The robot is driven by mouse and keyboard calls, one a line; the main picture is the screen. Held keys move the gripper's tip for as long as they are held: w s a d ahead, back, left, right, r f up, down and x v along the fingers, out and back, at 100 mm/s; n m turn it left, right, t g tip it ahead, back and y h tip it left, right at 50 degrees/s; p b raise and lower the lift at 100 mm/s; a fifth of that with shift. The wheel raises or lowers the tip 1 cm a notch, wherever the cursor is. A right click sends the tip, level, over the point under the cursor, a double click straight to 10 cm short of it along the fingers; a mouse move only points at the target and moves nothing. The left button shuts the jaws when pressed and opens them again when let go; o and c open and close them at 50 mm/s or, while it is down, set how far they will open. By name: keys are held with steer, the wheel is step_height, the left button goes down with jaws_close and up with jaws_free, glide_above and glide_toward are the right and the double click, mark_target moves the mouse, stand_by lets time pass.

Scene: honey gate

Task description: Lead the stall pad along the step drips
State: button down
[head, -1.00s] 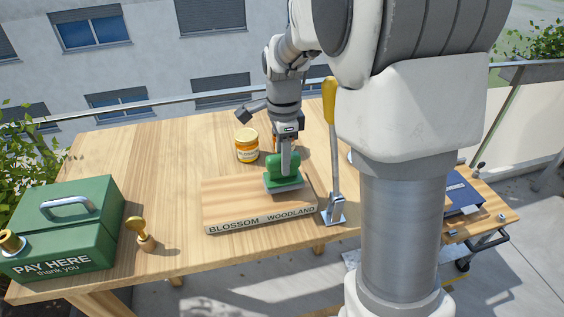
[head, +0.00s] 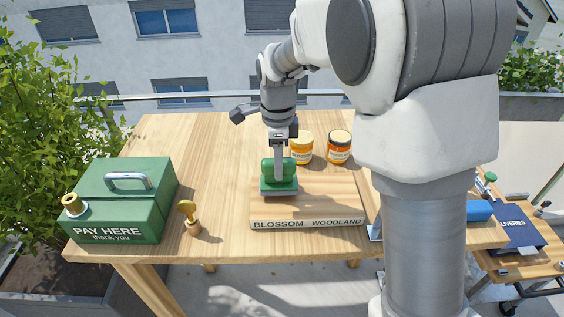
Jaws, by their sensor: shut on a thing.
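The green stall pad (head: 279,186), with a rounded green grip on top, sits on the left part of the wooden step (head: 325,192). The step's front edge reads "BLOSSOM" on the left and "WOODLAND" on the right. My gripper (head: 279,160) points down from above and is shut on the pad's grip. The pad looks flat on the step, though its underside is hidden. I cannot make out any drips on the step at this size.
Two honey jars (head: 301,148) (head: 340,147) stand behind the step. A green cash box (head: 122,205) and a brass-topped stamp (head: 189,217) are to the left. A grey metal foot (head: 375,229) shows right of the step. A blue block (head: 480,210) lies farther right. The table's back left is clear.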

steer(key=shift+f, duration=0.5)
steer(key=shift+f, duration=0.25)
steer(key=d, duration=1.3)
steer(key=shift+s, duration=0.1)
steer(key=shift+r, duration=1.2)
steer(key=shift+a, duration=0.1)
steer(key=shift+r, duration=0.1)
step_height(320, 180, up, 5)
steer(key=p, duration=0.3)
steer(key=shift+p, duration=0.4)
